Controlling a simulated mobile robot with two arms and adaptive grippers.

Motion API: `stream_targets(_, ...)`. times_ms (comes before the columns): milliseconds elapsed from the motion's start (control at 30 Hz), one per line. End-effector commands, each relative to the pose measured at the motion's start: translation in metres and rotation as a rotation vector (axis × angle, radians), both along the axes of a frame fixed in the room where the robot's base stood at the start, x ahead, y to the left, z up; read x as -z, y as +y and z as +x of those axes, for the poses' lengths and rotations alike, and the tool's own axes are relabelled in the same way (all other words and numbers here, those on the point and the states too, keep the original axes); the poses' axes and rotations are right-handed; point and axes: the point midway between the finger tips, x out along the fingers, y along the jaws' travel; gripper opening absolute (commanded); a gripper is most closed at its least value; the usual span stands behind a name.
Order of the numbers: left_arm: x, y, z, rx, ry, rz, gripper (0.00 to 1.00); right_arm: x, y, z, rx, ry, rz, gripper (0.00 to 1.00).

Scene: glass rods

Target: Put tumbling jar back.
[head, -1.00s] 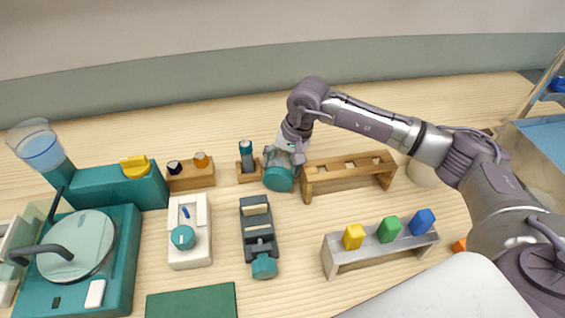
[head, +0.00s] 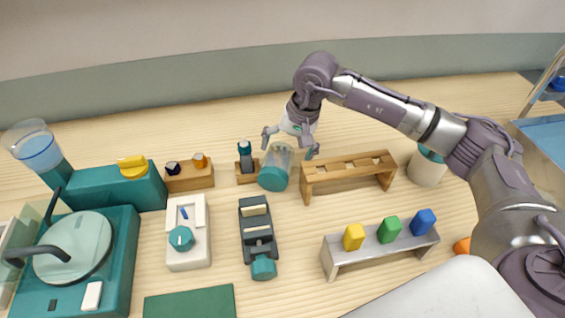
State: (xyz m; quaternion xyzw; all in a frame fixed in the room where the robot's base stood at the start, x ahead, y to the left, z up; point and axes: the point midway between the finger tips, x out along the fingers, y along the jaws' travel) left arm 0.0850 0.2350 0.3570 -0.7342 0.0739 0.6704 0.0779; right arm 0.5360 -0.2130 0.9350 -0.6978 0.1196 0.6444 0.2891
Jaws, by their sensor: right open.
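The tumbling jar (head: 275,170) is a clear cylinder with a teal lid. It lies tilted on the table, lid toward the front, between a small wooden holder and a wooden rack. My right gripper (head: 290,148) is open above the jar's far end, its fingers spread to either side and apart from it. My left gripper is not in view.
The wooden rack (head: 346,171) with slots stands just right of the jar. The small holder (head: 247,168) with a dark tool stands just left. A grey rack (head: 380,246) with coloured blocks is at front right. A white jar (head: 427,168) stands behind my right arm. A teal machine (head: 80,262) fills the left.

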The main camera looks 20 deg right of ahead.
Motion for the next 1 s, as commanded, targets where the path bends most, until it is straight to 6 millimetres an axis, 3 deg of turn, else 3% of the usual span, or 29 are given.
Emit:
stream_targets(233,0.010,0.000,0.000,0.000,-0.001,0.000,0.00,-0.048,-0.010,-0.006,0.000,-0.004,0.000,0.96)
stream_targets(467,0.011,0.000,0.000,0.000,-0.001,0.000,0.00,-0.068,-0.014,-0.009,0.022,0.006,0.002,1.00)
stream_targets(567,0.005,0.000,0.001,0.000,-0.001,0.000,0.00,-0.073,-0.013,-0.006,0.130,0.031,0.009,1.00)
stream_targets(667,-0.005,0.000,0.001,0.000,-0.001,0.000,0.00,-0.078,-0.012,-0.001,0.348,0.079,0.021,1.00)
stream_targets(1000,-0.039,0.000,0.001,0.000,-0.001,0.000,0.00,-0.091,-0.005,0.019,1.384,0.254,0.074,1.00)
